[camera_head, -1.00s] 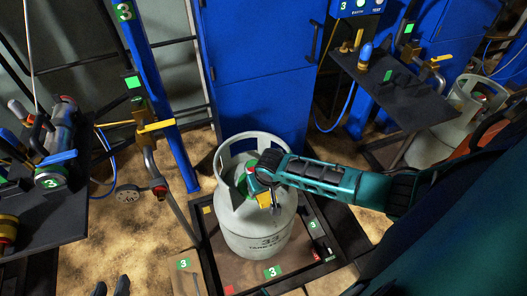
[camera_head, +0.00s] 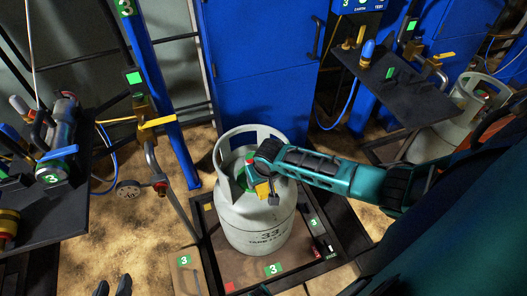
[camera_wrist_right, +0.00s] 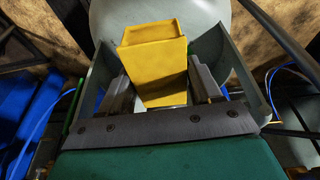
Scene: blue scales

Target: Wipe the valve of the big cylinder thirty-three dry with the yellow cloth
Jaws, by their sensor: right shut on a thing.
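Green parts (camera_head: 243,178) show inside the collar. The valve is mostly hidden by the gripper and cloth, so contact cannot be told. My left gripper (camera_head: 112,288) shows only as two dark, separated fingertips at the bottom left edge.
Another black shelf (camera_head: 400,90) and a second grey cylinder (camera_head: 470,105) stand at right. Blue posts and a cabinet (camera_head: 260,70) close off the back.

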